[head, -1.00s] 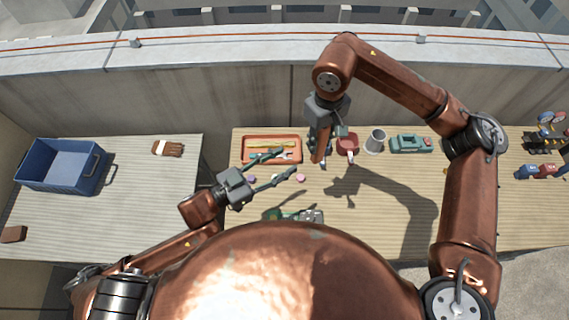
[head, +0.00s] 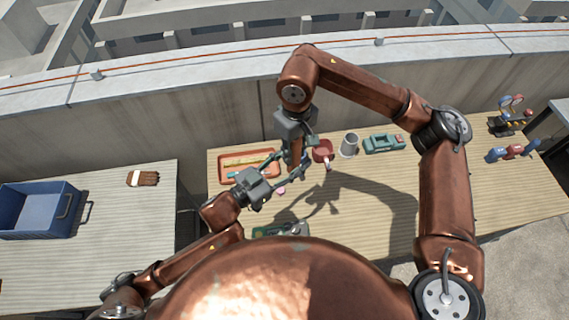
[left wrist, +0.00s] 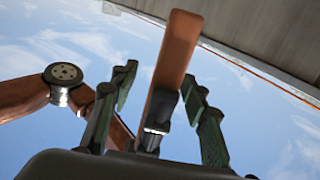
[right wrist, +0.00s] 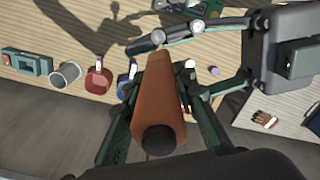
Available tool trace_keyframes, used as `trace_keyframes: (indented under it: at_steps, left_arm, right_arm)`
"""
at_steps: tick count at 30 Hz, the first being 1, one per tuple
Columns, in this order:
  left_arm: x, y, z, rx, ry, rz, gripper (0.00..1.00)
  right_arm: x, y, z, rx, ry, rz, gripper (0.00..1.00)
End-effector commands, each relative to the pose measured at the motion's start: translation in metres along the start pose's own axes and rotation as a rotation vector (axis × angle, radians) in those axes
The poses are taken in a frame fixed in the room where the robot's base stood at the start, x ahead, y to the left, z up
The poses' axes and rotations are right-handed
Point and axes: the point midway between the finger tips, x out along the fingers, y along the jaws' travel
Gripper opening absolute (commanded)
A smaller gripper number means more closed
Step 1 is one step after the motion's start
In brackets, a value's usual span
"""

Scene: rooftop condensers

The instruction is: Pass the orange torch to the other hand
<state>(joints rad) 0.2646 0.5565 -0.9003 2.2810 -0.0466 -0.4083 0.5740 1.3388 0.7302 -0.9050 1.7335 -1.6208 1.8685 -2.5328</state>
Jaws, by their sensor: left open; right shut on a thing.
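The orange torch (head: 296,152) hangs from my right gripper (head: 297,142), which is shut on it. In the right wrist view the torch (right wrist: 160,95) points away between the fingers of my right gripper (right wrist: 160,88). My left gripper (head: 284,166) is open, beside the torch's lower part. In the left wrist view the torch (left wrist: 174,55) appears between the two spread fingers of my left gripper (left wrist: 160,85); I cannot tell whether they touch it. The left gripper hides part of the tray below.
A blue crate (head: 62,232) and brown gloves (head: 143,178) are on the left table. The bench's right front is mostly clear.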

Motion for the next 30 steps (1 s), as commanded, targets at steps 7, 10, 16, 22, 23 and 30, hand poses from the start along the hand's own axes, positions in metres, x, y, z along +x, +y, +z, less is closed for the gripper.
trace_keyframes:
  at_steps: [7,10,16,22,23,30]
  left_arm:
    - [0.0056,0.0,0.0004,0.0,-0.001,0.0,0.42]
    - [0.0054,0.0,0.0003,0.0,-0.001,0.0,0.42]
    - [0.0053,0.0,0.0002,0.0,-0.001,0.0,0.3]
    - [0.0052,0.0003,0.0001,0.0,0.0,0.0,0.17]
    - [0.0052,0.0005,0.0001,0.0,0.0,0.001,0.14]
    - [0.0052,0.0024,-0.0004,-0.002,0.002,0.005,0.0]
  right_arm:
    - [-0.0005,-0.0001,-0.0001,0.0,0.001,0.0,0.0]
    - [-0.0005,-0.0001,-0.0001,0.0,0.001,0.0,0.0]
    - [-0.0005,-0.0001,-0.0001,0.0,0.001,0.0,0.0]
    - [-0.0005,-0.0001,-0.0004,0.0,0.002,0.0,0.0]
    - [-0.0005,-0.0001,-0.0005,0.0,0.002,0.0,0.0]
    - [-0.0009,0.0003,-0.0017,0.001,0.006,0.0,0.0]
